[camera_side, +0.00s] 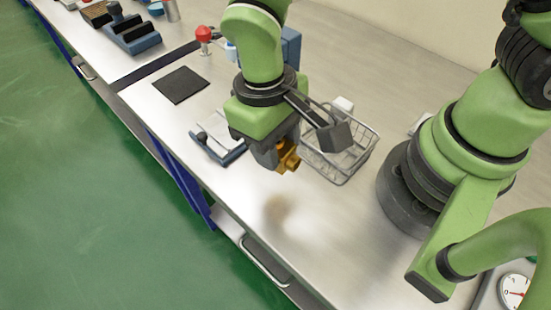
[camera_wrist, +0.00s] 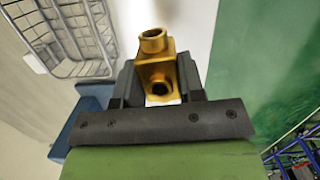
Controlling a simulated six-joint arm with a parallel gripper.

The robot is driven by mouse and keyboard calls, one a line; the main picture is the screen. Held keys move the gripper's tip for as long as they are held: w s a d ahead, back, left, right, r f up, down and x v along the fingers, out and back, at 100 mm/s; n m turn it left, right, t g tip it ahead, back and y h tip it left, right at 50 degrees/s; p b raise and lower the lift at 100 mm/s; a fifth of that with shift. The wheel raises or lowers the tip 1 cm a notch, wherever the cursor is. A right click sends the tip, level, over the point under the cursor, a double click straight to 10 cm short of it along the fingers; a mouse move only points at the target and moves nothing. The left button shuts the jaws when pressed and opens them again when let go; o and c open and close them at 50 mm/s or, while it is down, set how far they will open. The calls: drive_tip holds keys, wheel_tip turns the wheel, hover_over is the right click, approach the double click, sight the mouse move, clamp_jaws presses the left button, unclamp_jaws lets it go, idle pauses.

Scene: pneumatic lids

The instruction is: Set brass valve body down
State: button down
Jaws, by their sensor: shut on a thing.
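The brass valve body (camera_side: 288,158) is gold-coloured with round ports. My gripper (camera_side: 270,155) is shut on it and holds it above the metal table, with a soft brown reflection or shadow on the table below. In the wrist view the valve body (camera_wrist: 157,66) sits between the two dark jaws of my gripper (camera_wrist: 157,82), with one round port facing up and another facing the camera. The lower part of the valve body is partly hidden by the jaws and the gripper's mount.
A wire basket (camera_side: 352,165) stands just right of my gripper; it also shows in the wrist view (camera_wrist: 62,35). A blue-grey tray (camera_side: 236,156) with white contents lies left. A dark square mat (camera_side: 181,84) lies further left. The table front is bare.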

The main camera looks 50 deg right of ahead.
drive_tip(key=shift+w+a+r, duration=0.2)
drive_tip(key=shift+w+r, duration=0.85)
drive_tip(key=shift+w, duration=0.1)
wheel_tip(320, 180, up, 2)
drive_tip(key=m, duration=0.1)
hover_over(225, 132)
drive_tip(key=f, duration=0.9)
drive_tip(key=shift+w+f, duration=0.3)
drive_tip(key=shift+f, duration=0.1)
drive_tip(key=shift+f, duration=0.15)
drive_tip(key=c, duration=1)
unclamp_jaws()
